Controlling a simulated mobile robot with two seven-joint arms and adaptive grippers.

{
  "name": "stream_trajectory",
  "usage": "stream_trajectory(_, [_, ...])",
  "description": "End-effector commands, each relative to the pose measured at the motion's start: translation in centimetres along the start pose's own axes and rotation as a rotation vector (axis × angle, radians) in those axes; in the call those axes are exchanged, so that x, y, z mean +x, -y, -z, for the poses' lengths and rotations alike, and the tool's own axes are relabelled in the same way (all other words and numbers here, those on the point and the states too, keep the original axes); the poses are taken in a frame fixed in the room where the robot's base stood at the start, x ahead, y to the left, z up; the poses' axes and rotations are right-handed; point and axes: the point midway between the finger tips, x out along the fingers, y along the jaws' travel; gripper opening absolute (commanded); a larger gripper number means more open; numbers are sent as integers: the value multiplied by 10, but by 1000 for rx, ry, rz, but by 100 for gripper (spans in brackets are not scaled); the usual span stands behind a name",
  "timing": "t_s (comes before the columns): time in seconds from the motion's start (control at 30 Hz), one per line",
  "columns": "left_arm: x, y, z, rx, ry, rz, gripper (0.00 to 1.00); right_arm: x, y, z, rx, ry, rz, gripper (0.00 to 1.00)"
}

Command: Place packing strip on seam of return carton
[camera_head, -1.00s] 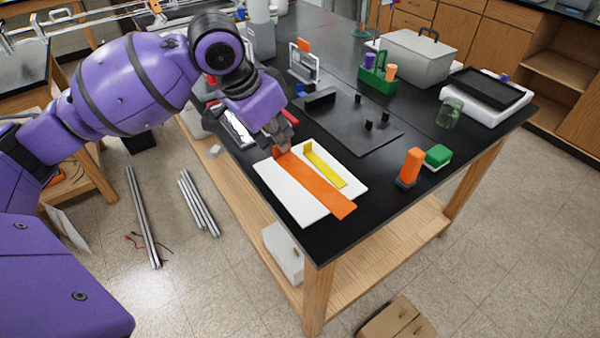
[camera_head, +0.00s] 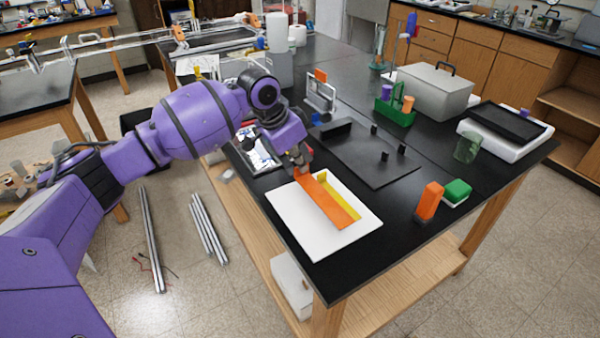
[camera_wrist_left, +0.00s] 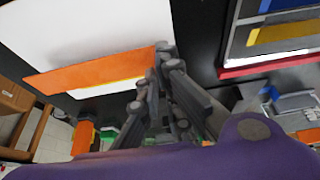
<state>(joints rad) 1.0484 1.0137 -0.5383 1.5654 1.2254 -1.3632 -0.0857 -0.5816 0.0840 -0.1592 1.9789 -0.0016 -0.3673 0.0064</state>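A long flat orange strip (camera_head: 327,201) is above a flat white panel (camera_head: 285,206) on the black table. A yellow strip (camera_head: 347,205) on the panel is partly hidden beneath the orange one. My left gripper (camera_head: 299,162) is at the far end of the orange strip and appears closed on it. In the left wrist view, the fingers (camera_wrist_left: 163,62) meet the end of the orange strip (camera_wrist_left: 95,72), which extends left over the white panel (camera_wrist_left: 90,35). I cannot tell if the strip touches the panel. My right gripper is out of view.
A black plate (camera_head: 365,160) with small black posts lies behind the panel. An orange block (camera_head: 429,201) and a green block (camera_head: 457,190) stand to the right. A green caddy (camera_head: 395,111) and a grey case (camera_head: 436,90) are farther back. Bare table lies in front of the panel.

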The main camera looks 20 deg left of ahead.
Motion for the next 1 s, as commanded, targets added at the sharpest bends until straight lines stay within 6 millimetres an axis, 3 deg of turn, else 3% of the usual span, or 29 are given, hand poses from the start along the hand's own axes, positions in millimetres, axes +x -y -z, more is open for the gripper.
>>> stream_trajectory(0.27, [32,3,-12,-1,2,-1,0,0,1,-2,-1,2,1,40])
stream_trajectory(0.63, [36,3,-13,-1,0,0,0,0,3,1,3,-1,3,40])
stream_trajectory(0.8, [36,4,-13,0,0,1,23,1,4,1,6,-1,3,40])
stream_trajectory(1.0, [36,3,-13,0,1,1,23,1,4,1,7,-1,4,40])
